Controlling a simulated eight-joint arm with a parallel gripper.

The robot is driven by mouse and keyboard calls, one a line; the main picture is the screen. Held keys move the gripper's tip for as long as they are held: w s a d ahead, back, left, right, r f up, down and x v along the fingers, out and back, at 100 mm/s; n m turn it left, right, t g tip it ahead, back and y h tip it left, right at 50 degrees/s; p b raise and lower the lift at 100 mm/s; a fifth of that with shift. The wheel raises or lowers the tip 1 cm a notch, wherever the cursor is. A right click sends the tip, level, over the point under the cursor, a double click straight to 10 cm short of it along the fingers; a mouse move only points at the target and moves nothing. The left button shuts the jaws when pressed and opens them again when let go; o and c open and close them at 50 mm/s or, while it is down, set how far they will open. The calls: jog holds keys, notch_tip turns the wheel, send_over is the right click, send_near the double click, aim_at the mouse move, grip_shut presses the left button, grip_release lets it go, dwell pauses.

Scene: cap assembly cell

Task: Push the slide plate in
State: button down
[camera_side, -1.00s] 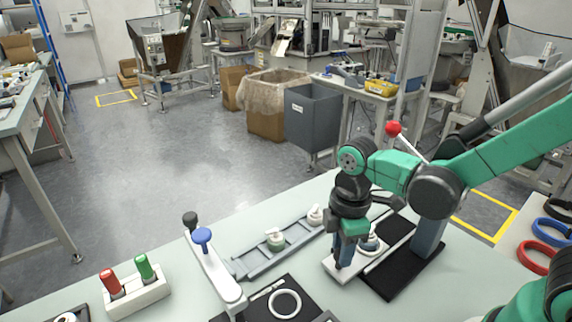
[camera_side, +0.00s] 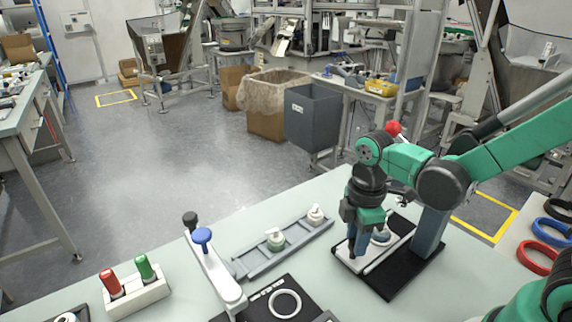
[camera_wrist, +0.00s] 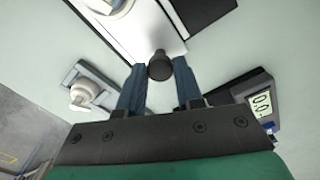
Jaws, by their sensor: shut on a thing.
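The white slide plate (camera_side: 374,261) lies on the black base of the press (camera_side: 397,285), its far part close to the grey press column. A pale round part sits on the plate (camera_side: 381,238). In the wrist view the plate (camera_wrist: 135,35) has a black knob (camera_wrist: 160,66) at its near end. My gripper (camera_side: 357,249) is down at the plate's left end. In the wrist view its blue fingers (camera_wrist: 160,80) are shut on the knob, one on each side. My gripper hides part of the plate in the side view.
A grey rail (camera_side: 262,262) with two white-topped parts lies left of my gripper. A blue-knobbed stand (camera_side: 203,237) and a block with red and green handles (camera_side: 139,291) are farther left. A digital display (camera_wrist: 261,106) shows in the wrist view.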

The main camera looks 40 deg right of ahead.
jog(key=shift+d, duration=0.5)
jog(key=c, duration=0.6)
grip_release()
jog(key=shift+r, duration=2.8)
